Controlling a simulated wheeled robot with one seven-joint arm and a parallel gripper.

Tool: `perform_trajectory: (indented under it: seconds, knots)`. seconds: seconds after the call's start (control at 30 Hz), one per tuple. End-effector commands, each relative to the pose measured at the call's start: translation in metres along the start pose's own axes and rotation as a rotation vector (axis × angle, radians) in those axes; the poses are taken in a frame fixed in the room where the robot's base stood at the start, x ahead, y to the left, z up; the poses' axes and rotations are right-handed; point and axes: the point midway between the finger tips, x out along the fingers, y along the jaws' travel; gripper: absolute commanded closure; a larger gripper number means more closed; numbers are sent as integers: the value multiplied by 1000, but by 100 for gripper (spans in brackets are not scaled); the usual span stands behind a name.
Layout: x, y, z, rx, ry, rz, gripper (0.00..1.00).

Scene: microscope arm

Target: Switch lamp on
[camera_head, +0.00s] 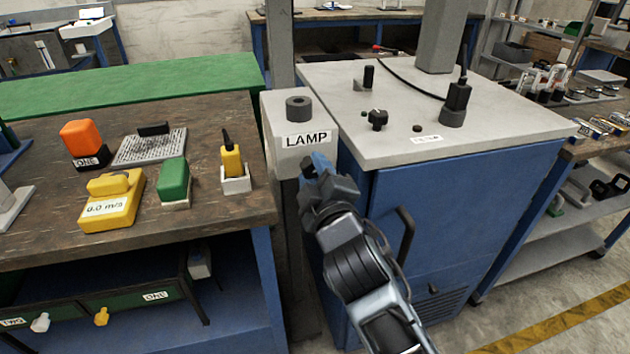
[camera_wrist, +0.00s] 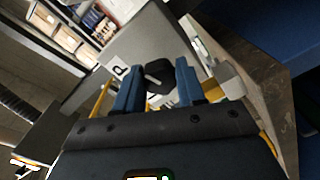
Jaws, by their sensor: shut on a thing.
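The grey lamp box (camera_head: 284,120) stands on a post between the wooden bench and the blue cabinet. It bears a LAMP label (camera_head: 306,139) and a dark round part (camera_head: 299,106) on top. My gripper (camera_head: 318,163) is at the box's front, below the label. In the wrist view, the blue fingers of my gripper (camera_wrist: 159,84) are shut on a black knob (camera_wrist: 157,72) with a white pointer line, one finger on each side. Part of the label (camera_wrist: 119,68) shows beside the left finger.
The blue cabinet (camera_head: 460,215) with a dark handle (camera_head: 404,235) is close to the right of my arm. Its grey top (camera_head: 480,120) carries black knobs and a cable. The wooden bench (camera_head: 110,235) at left holds yellow, green and orange devices.

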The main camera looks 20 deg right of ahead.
Motion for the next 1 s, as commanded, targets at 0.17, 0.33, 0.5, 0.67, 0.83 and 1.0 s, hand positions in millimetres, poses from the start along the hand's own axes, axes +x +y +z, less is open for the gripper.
perform_trajectory:
  seconds: [0.17,0.33,0.5,0.67,0.83,1.0]
  knots:
    - [0,-4,3,126,-3,-1,91]
    - [0,-3,2,214,-3,-1,91]
    - [0,-3,2,265,-4,-1,91]
    - [0,-3,2,288,-5,-2,91]
    - [0,-2,2,294,-5,-3,91]
    - [0,-3,2,294,-5,-3,91]
